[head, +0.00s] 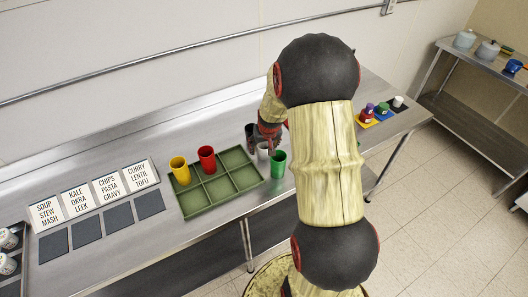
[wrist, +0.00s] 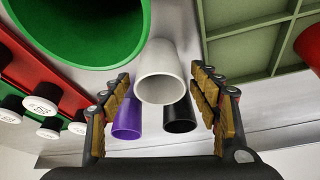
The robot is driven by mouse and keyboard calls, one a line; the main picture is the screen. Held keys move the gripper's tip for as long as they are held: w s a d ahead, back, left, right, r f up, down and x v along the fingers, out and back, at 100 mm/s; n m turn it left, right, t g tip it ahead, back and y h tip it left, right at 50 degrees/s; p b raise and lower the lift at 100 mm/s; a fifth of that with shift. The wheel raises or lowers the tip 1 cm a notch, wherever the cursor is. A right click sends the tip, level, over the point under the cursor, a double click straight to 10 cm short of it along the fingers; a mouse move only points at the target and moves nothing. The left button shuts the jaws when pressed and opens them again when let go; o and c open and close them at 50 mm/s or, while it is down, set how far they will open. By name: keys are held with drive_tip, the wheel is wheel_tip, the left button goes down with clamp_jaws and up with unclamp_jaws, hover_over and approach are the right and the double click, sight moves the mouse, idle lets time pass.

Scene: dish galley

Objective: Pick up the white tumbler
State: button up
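The white tumbler (wrist: 162,72) is in the middle of the wrist view, between the spread fingers of my gripper (wrist: 163,88), with a gap on each side. My gripper is open and not touching it as far as I can see. In the head view my gripper (head: 266,136) is over the bench and the white tumbler (head: 264,151) shows just below it, partly hidden by the fingers.
A green tumbler (head: 278,164) stands close beside the white one. Purple (wrist: 128,118) and black (wrist: 179,115) tumblers are close by. A green divided tray (head: 220,187) lies left, with yellow (head: 180,171) and red (head: 207,160) tumblers.

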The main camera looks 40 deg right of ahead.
drive_tip(key=c, duration=1)
drive_tip(key=shift+c, duration=0.6)
